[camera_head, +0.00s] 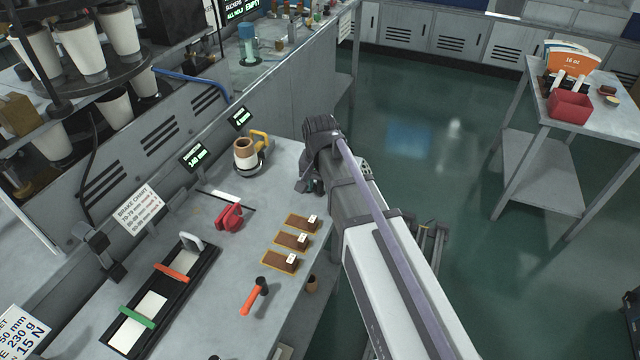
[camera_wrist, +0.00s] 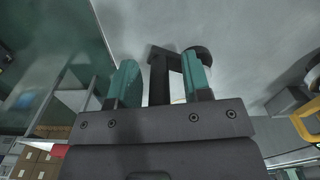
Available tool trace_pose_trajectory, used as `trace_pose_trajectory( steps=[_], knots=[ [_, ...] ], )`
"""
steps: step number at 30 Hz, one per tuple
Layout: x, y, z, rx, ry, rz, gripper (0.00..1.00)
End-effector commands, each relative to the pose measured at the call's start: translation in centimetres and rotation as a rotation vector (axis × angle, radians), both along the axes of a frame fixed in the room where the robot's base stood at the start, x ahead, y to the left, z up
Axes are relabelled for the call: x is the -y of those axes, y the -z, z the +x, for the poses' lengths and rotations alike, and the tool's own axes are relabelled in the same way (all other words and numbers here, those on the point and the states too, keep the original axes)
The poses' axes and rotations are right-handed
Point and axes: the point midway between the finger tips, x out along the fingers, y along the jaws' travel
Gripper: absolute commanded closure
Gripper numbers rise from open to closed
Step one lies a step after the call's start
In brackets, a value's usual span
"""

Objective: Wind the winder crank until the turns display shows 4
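My gripper (camera_wrist: 160,88) has two teal fingers, set apart, with a dark bar between them in the wrist view. A gap shows beside the left finger. The dark bent piece (camera_wrist: 160,66) with a round black end looks like the winder crank. In the head view my wrist hides most of this spot at the bench's far right edge. Two small green-text displays stand at the bench back, one farther (camera_head: 240,118) and one nearer (camera_head: 195,155). Their readings are too small to tell surely.
A brown-and-white cup (camera_head: 245,153) with a yellow handle piece stands near my gripper. Green floor lies to the right.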

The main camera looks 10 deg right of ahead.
Motion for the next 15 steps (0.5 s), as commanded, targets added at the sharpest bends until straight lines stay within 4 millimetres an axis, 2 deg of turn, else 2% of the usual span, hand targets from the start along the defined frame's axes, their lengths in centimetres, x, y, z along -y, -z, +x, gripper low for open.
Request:
trace_pose_trajectory(
  steps=[8,11,15],
  knots=[
    [0.0,-0.5,0.0,0.0,0.0,0.0,0.56],
    [0.0,-2.0,0.0,0.0,0.0,0.0,0.56],
    [0.0,-5.3,0.0,0.0,0.0,0.0,0.56]
  ],
)
